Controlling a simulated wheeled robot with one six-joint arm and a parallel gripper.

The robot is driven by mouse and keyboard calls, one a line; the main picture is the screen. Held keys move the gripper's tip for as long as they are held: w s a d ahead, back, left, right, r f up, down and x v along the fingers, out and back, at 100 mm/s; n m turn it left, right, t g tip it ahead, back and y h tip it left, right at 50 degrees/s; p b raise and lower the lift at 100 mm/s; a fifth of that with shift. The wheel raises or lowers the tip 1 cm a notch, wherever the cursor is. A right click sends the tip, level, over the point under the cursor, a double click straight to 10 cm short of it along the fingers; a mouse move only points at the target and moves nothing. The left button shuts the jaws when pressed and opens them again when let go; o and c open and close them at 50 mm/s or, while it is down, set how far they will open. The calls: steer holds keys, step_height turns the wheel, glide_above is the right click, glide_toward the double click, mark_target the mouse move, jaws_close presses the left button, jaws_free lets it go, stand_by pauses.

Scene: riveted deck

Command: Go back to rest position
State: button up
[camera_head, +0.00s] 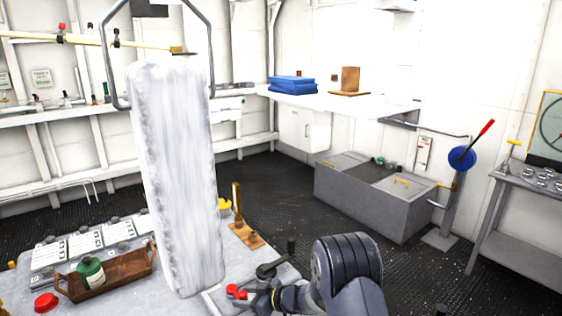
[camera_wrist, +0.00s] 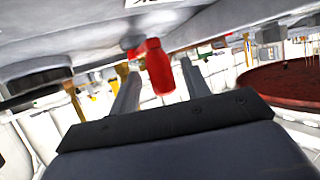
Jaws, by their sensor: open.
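My gripper (camera_head: 262,296) is low at the bottom middle of the head view, over the grey console top. In the wrist view my gripper (camera_wrist: 160,78) has its two grey fingers apart. A red knob or handle (camera_wrist: 157,66) shows between the fingers; I cannot tell whether they touch it. A red piece (camera_head: 236,292) shows at the gripper's tip in the head view. My dark arm joint hides part of the console behind it.
A tall frosted white block (camera_head: 180,180) stands left of my arm. A wooden tray (camera_head: 108,276) with a green bottle (camera_head: 91,270) lies left. A black-knobbed crank (camera_head: 280,263) is close to my gripper. A grey chest (camera_head: 365,210) and dark open floor lie beyond.

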steer(key=v, duration=0.6)
steer(key=shift+s+d, duration=0.1)
steer(key=shift+d, duration=0.05)
steer(key=shift+t, duration=0.3)
steer(key=x, duration=0.2)
steer(key=b+x, duration=0.1)
steer(key=x, duration=0.5)
steer(key=shift+s+f, duration=0.1)
steer(key=shift+s, duration=0.25)
steer(key=m+b, duration=0.1)
steer(key=a+m+t+h+b, duration=0.1)
steer(key=b, duration=0.1)
steer(key=shift+s+t, duration=0.3)
steer(key=shift+r, duration=0.2)
steer(key=shift+d+r, duration=0.1)
steer(key=shift+r, duration=0.1)
